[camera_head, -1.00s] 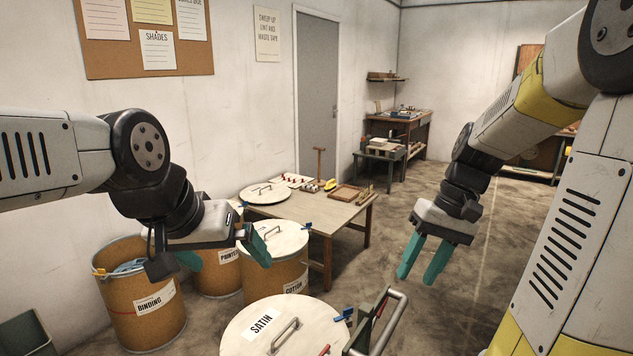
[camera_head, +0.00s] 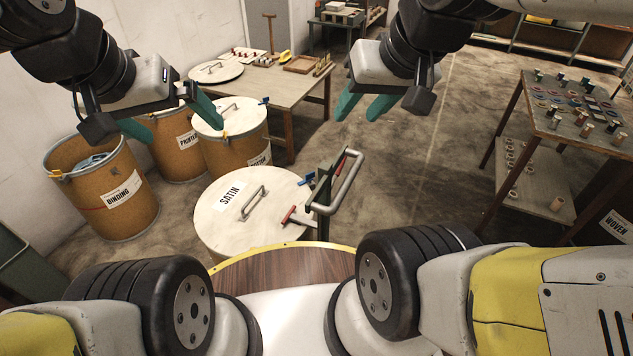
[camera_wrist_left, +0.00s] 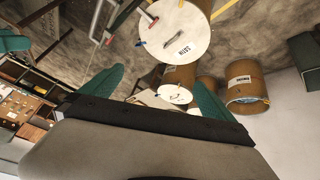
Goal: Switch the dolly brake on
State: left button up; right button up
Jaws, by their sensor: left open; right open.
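The dolly's upright handle (camera_head: 348,182), a grey bent tube on a dark green post with red parts, stands at the right edge of the SATIN drum (camera_head: 222,222). A short red-ended lever (camera_head: 290,215) sticks out low on the post, toward the lid; I cannot tell its brake setting. The handle also shows in the left wrist view (camera_wrist_left: 97,20), with the red-ended lever (camera_wrist_left: 150,16) beside it. My left gripper (camera_head: 172,118) is open and empty, up and left of the handle. My right gripper (camera_head: 364,105) is open and empty, beyond the handle. Neither touches the dolly.
The BINDING drum (camera_head: 105,195), open with blue cloth inside, and two more drums stand left. A wooden table (camera_head: 275,88) is behind. A rack table of spools (camera_head: 570,115) stands right. The floor between is clear.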

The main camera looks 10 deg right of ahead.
aim_at(338, 172)
jog(key=l+u, duration=0.15)
jog(key=u, duration=0.3)
jog(key=l+u, duration=0.2)
jog(key=u, duration=0.25)
jog(key=l+u, duration=0.15)
jog(key=u, duration=0.25)
jog(key=k+l+u, duration=0.35)
jog(key=l, duration=0.5)
jog(key=k+l+u, duration=0.35)
jog(key=k+l, duration=0.2)
jog(key=l, duration=0.15)
jog(key=k+l+u, duration=0.35)
jog(key=k+l, duration=0.7)
jog(key=k, duration=0.15)
jog(key=k+l, duration=0.55)
jog(key=k, duration=0.15)
jog(key=k+j+z, duration=0.25)
jog(key=k+j, duration=0.15)
jog(key=j, duration=0.3)
jog(key=k+j+z, duration=0.2)
jog(key=k+j, duration=0.3)
jog(key=i+j+z, duration=0.2)
jog(key=i, duration=0.2)
jog(key=i+z, duration=0.15)
jog(key=i, duration=0.3)
jog(key=i+j+z, duration=0.2)
jog(key=i, duration=0.2)
